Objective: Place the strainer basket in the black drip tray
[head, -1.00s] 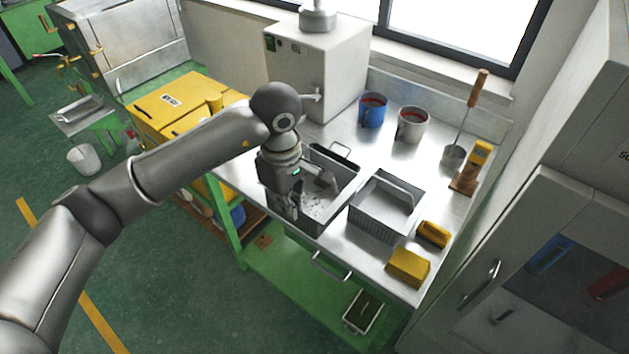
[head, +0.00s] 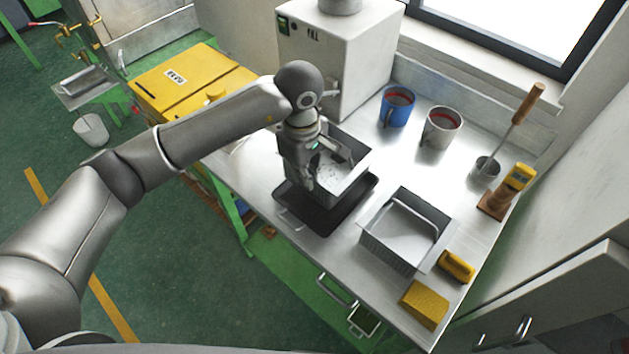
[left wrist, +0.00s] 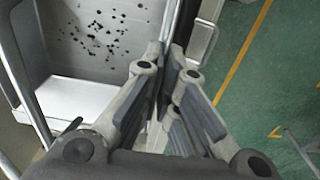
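The strainer basket (head: 352,181) is a grey metal box with small dark holes inside. In the head view it appears over the back part of the black drip tray (head: 318,217), whose front part is bare. I cannot tell whether the basket touches the tray. My left gripper (head: 306,186) is at the basket's left side, shut on its wall. The left wrist view shows the fingers (left wrist: 172,62) closed along the rim, with the holed basket interior (left wrist: 95,35) beside them. The gripper hides part of the basket. My right gripper is not in view.
A second grey basket with a handle (head: 393,246) stands to the right. A yellow block (head: 425,304) and a yellow brush (head: 457,266) lie near the front right. A blue mug (head: 397,108), a grey mug (head: 440,129) and a white machine (head: 335,60) stand behind.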

